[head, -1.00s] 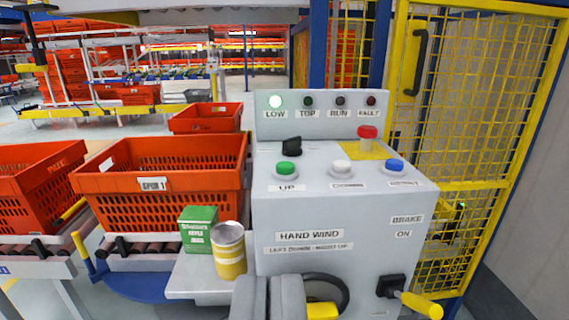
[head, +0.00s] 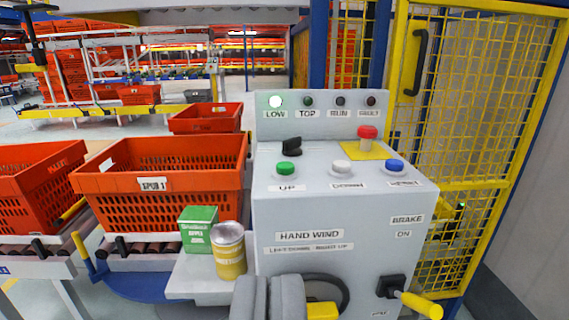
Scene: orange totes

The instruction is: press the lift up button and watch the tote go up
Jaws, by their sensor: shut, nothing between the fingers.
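The green UP button (head: 285,168) sits on the sloped top of the grey control box (head: 300,215), left of the white DOWN button (head: 342,167). The LOW lamp (head: 276,101) on the back panel glows; the TOP lamp (head: 308,102) is dark. An orange tote (head: 200,190) stands on the rollers left of the box. My gripper (head: 268,282) is shut and empty at the bottom of the view, in front of the box and below the button, touching nothing that I can see.
A red mushroom button (head: 367,133), a blue button (head: 394,165) and a black selector (head: 292,146) share the panel. A green carton (head: 198,228) and a yellow can (head: 229,250) stand on a side shelf. A yellow-handled crank (head: 420,305) juts out at right. Yellow mesh fencing (head: 480,120) stands behind.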

